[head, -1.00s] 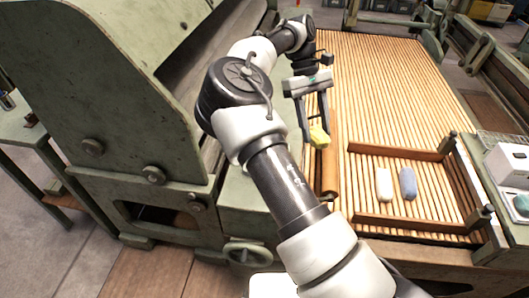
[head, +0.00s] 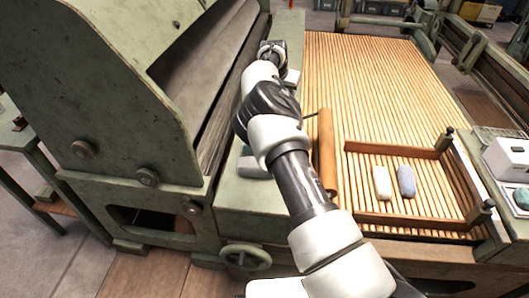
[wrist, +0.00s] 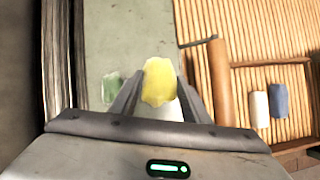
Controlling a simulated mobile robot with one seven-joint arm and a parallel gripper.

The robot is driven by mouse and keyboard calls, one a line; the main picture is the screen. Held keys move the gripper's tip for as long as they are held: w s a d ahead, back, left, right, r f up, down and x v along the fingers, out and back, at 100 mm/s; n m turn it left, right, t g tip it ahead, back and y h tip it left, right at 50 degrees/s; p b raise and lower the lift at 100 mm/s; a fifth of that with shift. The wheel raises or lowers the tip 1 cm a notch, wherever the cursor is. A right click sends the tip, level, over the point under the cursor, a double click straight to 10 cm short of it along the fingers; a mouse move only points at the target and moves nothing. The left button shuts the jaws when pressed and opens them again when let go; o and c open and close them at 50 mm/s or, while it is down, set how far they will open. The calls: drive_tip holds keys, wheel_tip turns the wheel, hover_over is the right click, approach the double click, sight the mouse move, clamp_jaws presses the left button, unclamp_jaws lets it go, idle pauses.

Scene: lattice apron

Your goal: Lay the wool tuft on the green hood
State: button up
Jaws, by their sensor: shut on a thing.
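The yellow wool tuft (wrist: 158,84) is between the fingertips of my gripper (wrist: 160,78) in the wrist view. The gripper is shut on it and over the green hood (wrist: 112,32), the flat strip between the dark roller and the wooden lattice. I cannot tell the height of the tuft above the hood. In the head view the green hood (head: 232,195) shows beside my arm, which hides the tuft and the fingers. A pale green piece (wrist: 111,86) lies on the hood to the left of the tuft. A whitish piece (wrist: 166,111) shows just below the tuft.
A wooden roller (head: 327,150) lies along the lattice's left edge, right of the hood. A white tuft (head: 382,183) and a blue tuft (head: 406,181) lie inside a wooden frame (head: 395,149) on the lattice (head: 370,80). The machine's tall green side (head: 90,90) stands left.

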drive_tip(key=shift+w+a+f+n, duration=0.1)
drive_tip(key=shift+w+f+n, duration=0.1)
drive_tip(key=shift+n, duration=0.1)
wheel_tip(320, 180, down, 10)
drive_tip(key=shift+r+b, duration=0.2)
drive_tip(key=shift+b, duration=1)
drive_tip(key=shift+f, duration=0.2)
drive_tip(key=o, duration=1.1)
drive_tip(key=shift+r, duration=0.1)
drive_tip(key=shift+r, duration=0.1)
